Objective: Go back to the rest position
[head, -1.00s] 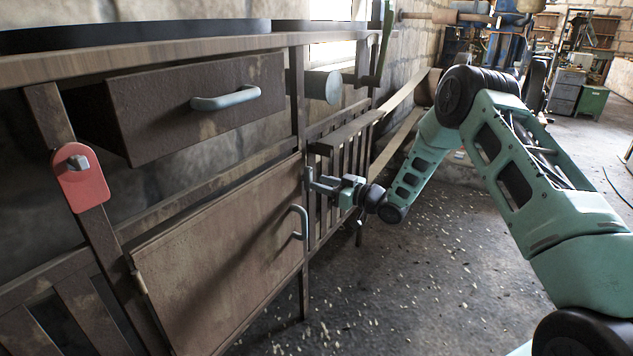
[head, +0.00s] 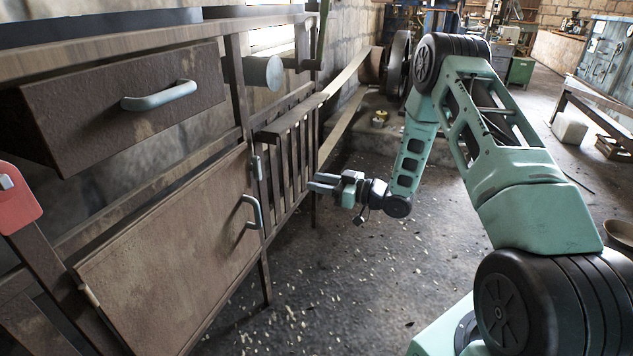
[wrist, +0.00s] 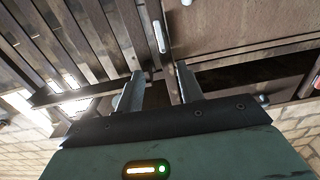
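My gripper (head: 314,183) is in free air to the right of the wooden workbench in the head view, in front of the slatted section. It points left toward the bench and touches nothing there. In the wrist view its two fingers (wrist: 157,84) stand apart with nothing between them. The arm is bent, with its elbow high.
The cabinet door (head: 175,260) with its handle (head: 252,211) looks shut, and a small latch (head: 257,166) sits at its right edge. The drawer (head: 115,110) above stands pulled out. A red plate (head: 18,200) is at far left. Open floor (head: 380,270) lies right of the bench.

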